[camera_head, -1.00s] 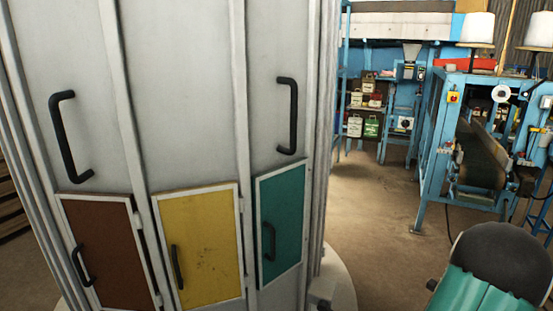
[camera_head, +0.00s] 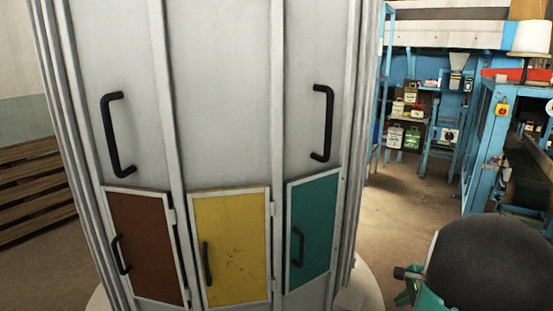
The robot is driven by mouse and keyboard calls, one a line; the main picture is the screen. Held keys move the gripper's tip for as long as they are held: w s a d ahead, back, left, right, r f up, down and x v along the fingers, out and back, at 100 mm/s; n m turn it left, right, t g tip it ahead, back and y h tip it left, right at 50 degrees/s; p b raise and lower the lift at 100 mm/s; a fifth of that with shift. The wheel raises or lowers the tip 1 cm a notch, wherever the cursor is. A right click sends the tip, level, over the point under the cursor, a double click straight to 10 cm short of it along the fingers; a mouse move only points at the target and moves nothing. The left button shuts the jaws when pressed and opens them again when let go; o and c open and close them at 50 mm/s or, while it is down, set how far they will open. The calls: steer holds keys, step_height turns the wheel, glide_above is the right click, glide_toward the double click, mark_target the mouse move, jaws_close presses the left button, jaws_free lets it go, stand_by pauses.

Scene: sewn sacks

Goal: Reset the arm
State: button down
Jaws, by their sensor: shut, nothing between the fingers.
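My gripper does not show in the view. At the lower right is a dark rounded part with green below it, which looks like part of my own arm. A small dark knob sticks out on its left side. Its lower part is cut off by the bottom edge, and I see no fingers.
A tall grey cabinet (camera_head: 250,110) stands close in front, with black handles and brown (camera_head: 145,240), yellow (camera_head: 228,225) and teal (camera_head: 322,222) doors, all closed. Slatted wood (camera_head: 35,185) is at left. Blue machinery (camera_head: 480,150) and shelved containers (camera_head: 405,115) stand behind right. Floor (camera_head: 405,205) between is clear.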

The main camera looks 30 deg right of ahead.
steer(key=w+a+r+n, duration=0.3)
steer(key=a+r+n, duration=0.1)
steer(key=a, duration=0.4)
steer(key=w+a+r+n+g, duration=0.1)
steer(key=w+a+r+n, duration=0.15)
steer(key=a, duration=0.45)
steer(key=w+a+r+n, duration=0.3)
steer(key=a+r+n, duration=0.15)
steer(key=a, duration=0.35)
steer(key=s+a+r+n, duration=0.1)
steer(key=s+a+n, duration=0.2)
steer(key=a, duration=0.3)
steer(key=s+a+r+n, duration=0.2)
steer(key=a+n, duration=0.3)
steer(key=a, duration=0.2)
steer(key=s+a+r+n+t, duration=0.1)
steer(key=s+a+n, duration=0.2)
steer(key=a, duration=0.3)
steer(key=shift+s+a+r+n, duration=0.25)
steer(key=shift+s+a+n, duration=0.1)
steer(key=shift+n, duration=0.45)
